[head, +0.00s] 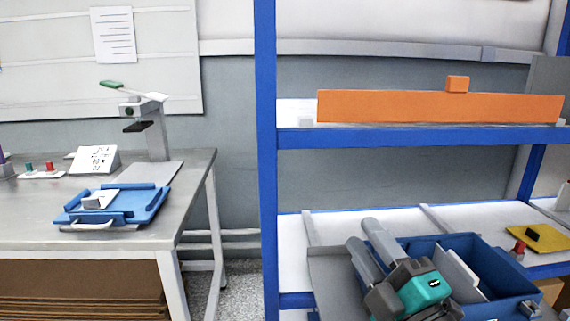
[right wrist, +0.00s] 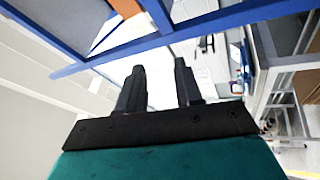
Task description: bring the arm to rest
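My right gripper (right wrist: 158,85) shows in the right wrist view with its two black fingers apart and nothing between them. In the head view my right arm's teal and dark grey wrist (head: 424,291) is at the lower right, in front of the blue bin (head: 500,308) on the lower shelf. I cannot tell from this view whether it touches the bin. The fingertips are not clear there. My left gripper is in neither view.
A blue rack upright (head: 266,160) separates the shelves from the steel bench (head: 200,185). An orange panel (head: 430,107) stands on the upper shelf. A yellow mat (head: 545,240) lies right of the bin.

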